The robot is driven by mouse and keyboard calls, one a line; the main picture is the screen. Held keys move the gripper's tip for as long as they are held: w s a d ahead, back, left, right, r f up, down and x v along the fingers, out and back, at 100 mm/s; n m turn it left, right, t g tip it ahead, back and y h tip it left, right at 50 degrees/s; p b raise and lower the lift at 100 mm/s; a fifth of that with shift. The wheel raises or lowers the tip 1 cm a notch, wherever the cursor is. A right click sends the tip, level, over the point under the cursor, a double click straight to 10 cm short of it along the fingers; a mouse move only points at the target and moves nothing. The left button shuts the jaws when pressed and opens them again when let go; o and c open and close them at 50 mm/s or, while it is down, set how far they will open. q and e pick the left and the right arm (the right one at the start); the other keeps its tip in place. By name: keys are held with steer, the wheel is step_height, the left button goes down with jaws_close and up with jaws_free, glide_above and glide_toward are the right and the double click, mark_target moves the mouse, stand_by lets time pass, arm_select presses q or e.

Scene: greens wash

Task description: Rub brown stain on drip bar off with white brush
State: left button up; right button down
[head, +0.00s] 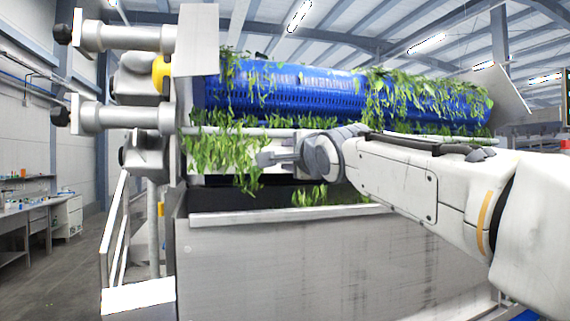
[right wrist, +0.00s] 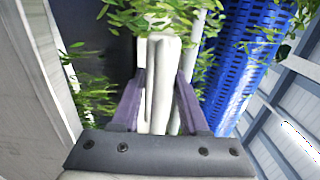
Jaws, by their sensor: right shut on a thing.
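My right gripper (head: 268,159) reaches in from the right, below the blue drum and close to the hanging greens. In the right wrist view its purple fingers (right wrist: 157,105) are shut on a white, long thing, which looks like the handle of the white brush (right wrist: 160,75). The brush's far end is hidden among leaves. A pale horizontal bar, seemingly the drip bar (head: 285,132), runs under the drum. A pale pipe beside the brush in the right wrist view (right wrist: 195,45) may be the same bar. I make out no brown stain; leaves and my arm cover parts. My left gripper is not in view.
The blue perforated drum (head: 285,92) is draped with greens (head: 228,150). Below it is a grey metal tank (head: 300,255) with a raised front rim. Metal fittings (head: 120,115) stick out at the left, above a white railing (head: 118,235). The floor at left is open.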

steer(key=shift+s, duration=0.1)
steer(key=shift+b+v, duration=1.05)
steer(key=shift+v, duration=0.15)
steer(key=shift+s+d, duration=0.2)
steer(key=shift+s, duration=0.1)
steer(key=shift+r, duration=0.1)
